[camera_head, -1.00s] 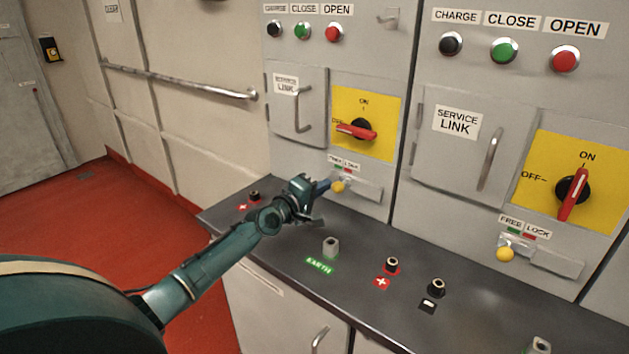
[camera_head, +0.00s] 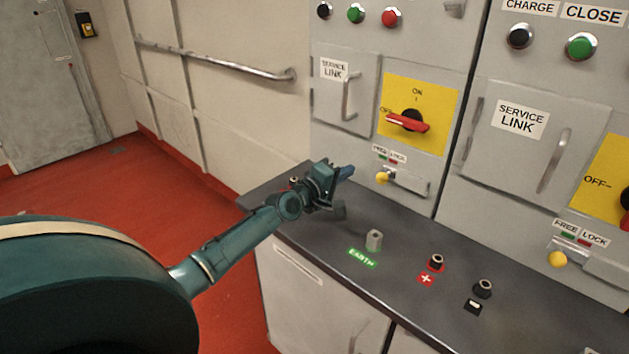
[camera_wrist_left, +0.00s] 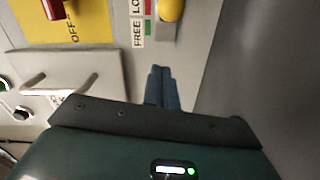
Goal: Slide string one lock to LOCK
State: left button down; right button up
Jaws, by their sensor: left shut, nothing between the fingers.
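The string one lock is a yellow knob (camera_head: 382,178) on a metal slide plate, low on the left cabinet panel. It sits at the left end, below the green FREE side of the FREE/LOCK label (camera_head: 389,154). The knob also shows at the top of the left wrist view (camera_wrist_left: 170,9). My left gripper (camera_head: 347,172) is shut and empty, left of the knob, with a visible gap between them. In the left wrist view its blue fingertips (camera_wrist_left: 161,73) are together, short of the knob. My right gripper is not in view.
A dark counter (camera_head: 330,232) runs below the panel, with a grey EARTH post (camera_head: 374,240) and black terminals (camera_head: 436,262). Above the lock is a red rotary switch (camera_head: 408,122) on a yellow plate. A similar yellow lock knob (camera_head: 557,259) is on the right panel.

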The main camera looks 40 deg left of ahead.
pick_arm(q)
jog(key=s, duration=0.8)
jog(key=shift+a+r, duration=0.25)
jog(key=shift+r, duration=0.1)
